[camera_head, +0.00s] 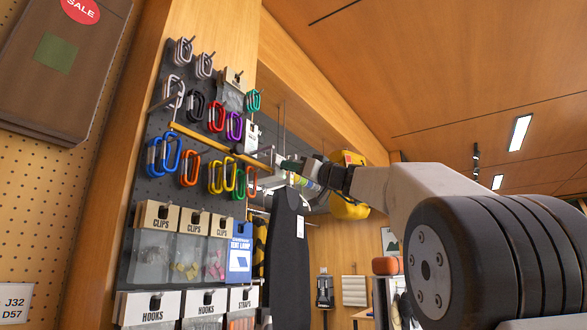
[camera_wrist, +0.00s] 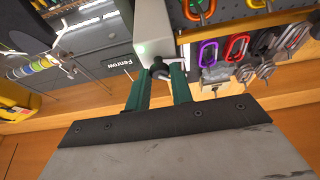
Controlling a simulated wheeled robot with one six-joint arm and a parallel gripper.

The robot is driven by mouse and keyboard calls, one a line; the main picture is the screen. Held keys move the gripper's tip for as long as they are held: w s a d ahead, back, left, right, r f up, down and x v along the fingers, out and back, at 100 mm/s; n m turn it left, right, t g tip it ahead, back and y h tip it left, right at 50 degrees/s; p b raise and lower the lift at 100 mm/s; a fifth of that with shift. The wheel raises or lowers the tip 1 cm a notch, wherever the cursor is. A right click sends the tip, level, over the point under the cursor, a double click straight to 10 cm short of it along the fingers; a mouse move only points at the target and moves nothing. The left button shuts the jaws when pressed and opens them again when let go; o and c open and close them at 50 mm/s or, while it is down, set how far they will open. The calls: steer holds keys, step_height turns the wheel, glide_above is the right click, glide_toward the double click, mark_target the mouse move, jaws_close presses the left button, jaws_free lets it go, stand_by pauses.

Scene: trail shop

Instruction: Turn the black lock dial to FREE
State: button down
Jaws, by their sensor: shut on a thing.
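The black lock dial (camera_wrist: 159,68) is on the face of a small pale lock box (camera_wrist: 150,35), which shows a green light. My gripper (camera_wrist: 161,76) has its two green fingers on either side of the dial, shut on it. The dial's marks and the word FREE cannot be read. In the head view my gripper (camera_head: 290,164) reaches from the right to the pale lock box (camera_head: 270,181) at the right end of a yellow bar (camera_head: 215,145). The dial is hidden there.
The yellow bar crosses in front of a dark pegboard (camera_head: 160,195) hung with coloured carabiners (camera_head: 217,117). Clip packets (camera_head: 195,255) hang below. A long black bag (camera_head: 287,240) and a yellow item (camera_head: 350,195) are close by my arm.

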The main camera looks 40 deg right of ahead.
steer(key=shift+m+h, duration=0.4)
steer(key=shift+m, duration=0.1)
steer(key=shift+s+a+r+m+g+h, duration=0.1)
steer(key=shift+m+g+h, duration=0.85)
steer(key=shift+m, duration=2.6)
steer(key=shift+w+a+r+m+g+h, duration=0.1)
steer(key=shift+m+h, duration=1.6)
steer(key=shift+m, duration=1.9)
steer(key=shift+s+a+r+m+g+h, duration=0.1)
steer(key=shift+m+g+h, duration=0.85)
steer(key=shift+m, duration=2.6)
steer(key=shift+t+h, duration=0.4)
steer(key=c, duration=1.3)
jaws_free()
steer(key=shift+o, duration=0.2)
